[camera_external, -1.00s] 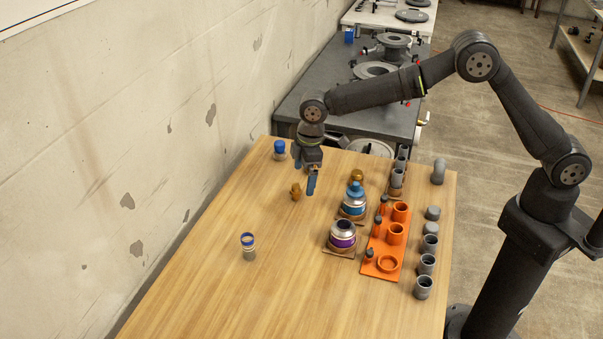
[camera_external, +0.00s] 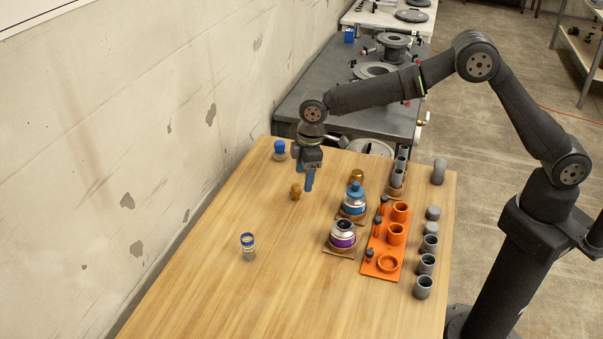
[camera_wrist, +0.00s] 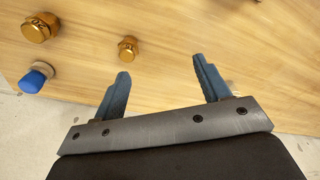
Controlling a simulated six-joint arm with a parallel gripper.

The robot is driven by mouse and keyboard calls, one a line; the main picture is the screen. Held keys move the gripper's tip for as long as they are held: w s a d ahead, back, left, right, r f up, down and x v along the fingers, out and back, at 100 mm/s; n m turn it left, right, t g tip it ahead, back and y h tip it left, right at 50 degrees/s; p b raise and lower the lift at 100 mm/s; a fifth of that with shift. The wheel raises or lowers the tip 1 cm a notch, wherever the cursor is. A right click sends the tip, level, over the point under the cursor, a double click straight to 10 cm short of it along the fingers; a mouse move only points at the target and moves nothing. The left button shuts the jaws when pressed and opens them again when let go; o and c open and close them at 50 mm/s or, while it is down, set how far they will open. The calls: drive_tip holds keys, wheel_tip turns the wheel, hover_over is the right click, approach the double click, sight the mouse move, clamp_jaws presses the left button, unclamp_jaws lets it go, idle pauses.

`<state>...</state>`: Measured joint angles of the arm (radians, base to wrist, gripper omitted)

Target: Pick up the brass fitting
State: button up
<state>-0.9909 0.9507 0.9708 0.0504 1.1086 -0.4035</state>
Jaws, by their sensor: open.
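A small brass fitting (camera_external: 296,192) stands on the wooden table just left of my gripper (camera_external: 304,178) in the external view. A second brass piece (camera_external: 357,176) stands further right, behind the blue-topped vessel. The wrist view shows two brass pieces, a larger one (camera_wrist: 40,27) at the upper left and a smaller one (camera_wrist: 128,48) ahead of the left finger. I cannot tell surely which matches which. My gripper's blue fingers (camera_wrist: 160,76) are apart with only bare table between them. The gripper is open, empty and above the table.
A blue-capped piece (camera_external: 279,150) stands near the far table edge, and a blue-rimmed jar (camera_external: 248,247) stands nearer. Right of the gripper are a blue-topped vessel (camera_external: 353,203), a purple-banded vessel (camera_external: 342,238), an orange rack (camera_external: 381,265) and several grey pipe pieces. The table's left front is clear.

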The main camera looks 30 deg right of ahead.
wheel_tip(320, 180, up, 6)
drive_tip(key=w+d+m+g+y, duration=0.2)
drive_tip(key=w+d+m+y, duration=0.15)
drive_tip(key=d+m, duration=0.7)
drive_tip(key=w+d+f+m+g+y, duration=0.1)
drive_tip(key=w+d+m+g+y, duration=0.2)
drive_tip(key=d+m, duration=0.75)
drive_tip(key=w+d+m+g+y, duration=0.2)
drive_tip(key=w+d+m+y, duration=0.35)
drive_tip(key=d, duration=0.85)
drive_tip(key=m+h, duration=0.2)
approach(360, 171)
drive_tip(key=shift+n, duration=0.25)
drive_tip(key=x, duration=0.6)
drive_tip(key=shift+f, duration=0.5)
drive_tip(key=shift+w+x, duration=0.2)
drive_tip(key=shift+x, duration=2.5)
drive_tip(key=c, duration=1.1)
